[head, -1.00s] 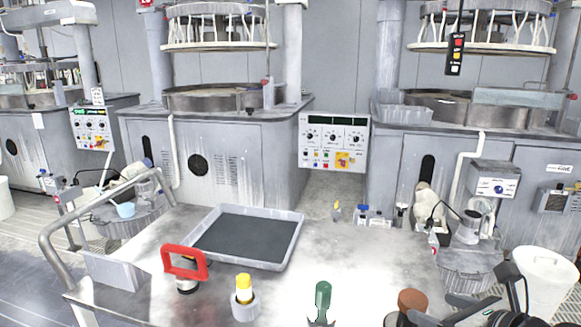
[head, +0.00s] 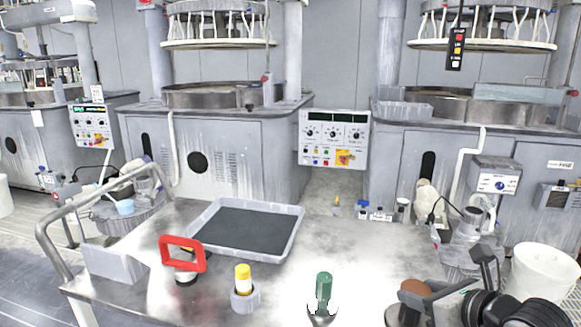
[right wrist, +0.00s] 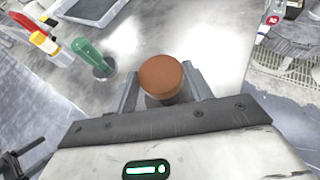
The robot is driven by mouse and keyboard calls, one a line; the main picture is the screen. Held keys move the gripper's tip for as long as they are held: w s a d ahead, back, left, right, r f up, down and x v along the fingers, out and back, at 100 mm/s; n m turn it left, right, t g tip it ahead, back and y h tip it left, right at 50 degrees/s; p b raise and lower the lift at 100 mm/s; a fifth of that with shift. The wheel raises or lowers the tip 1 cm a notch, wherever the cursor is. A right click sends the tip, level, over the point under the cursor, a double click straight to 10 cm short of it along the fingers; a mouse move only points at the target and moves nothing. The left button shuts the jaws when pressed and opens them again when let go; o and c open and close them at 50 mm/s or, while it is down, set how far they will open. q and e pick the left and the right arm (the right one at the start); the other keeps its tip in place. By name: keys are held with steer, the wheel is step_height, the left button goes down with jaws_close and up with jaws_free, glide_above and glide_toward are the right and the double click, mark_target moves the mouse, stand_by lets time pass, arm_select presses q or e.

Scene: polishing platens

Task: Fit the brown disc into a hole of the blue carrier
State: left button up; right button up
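The brown disc (head: 413,286) is at the front right of the worktop, on top of a grey round stand (head: 393,315). My right gripper (head: 430,298) comes in from the right and partly covers the disc. In the right wrist view the disc (right wrist: 161,75) shows between the two spread fingers of my right gripper (right wrist: 162,90), one on each side. The fingers look open, and I cannot tell whether either touches the disc. I cannot make out a blue carrier in either view. My left gripper is not in view.
A green-handled tool (head: 323,286) stands left of the disc. Further left are a yellow-topped piece in a grey holder (head: 244,299) and a red-handled tool (head: 183,253). A grey tray (head: 294,243) with a dark floor lies behind. The worktop between tray and disc is clear.

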steer(key=shift+r+p, duration=0.8)
steer(key=shift+r, duration=0.4)
steer(key=shift+r+p, duration=1.5)
steer(key=shift+r, duration=0.85)
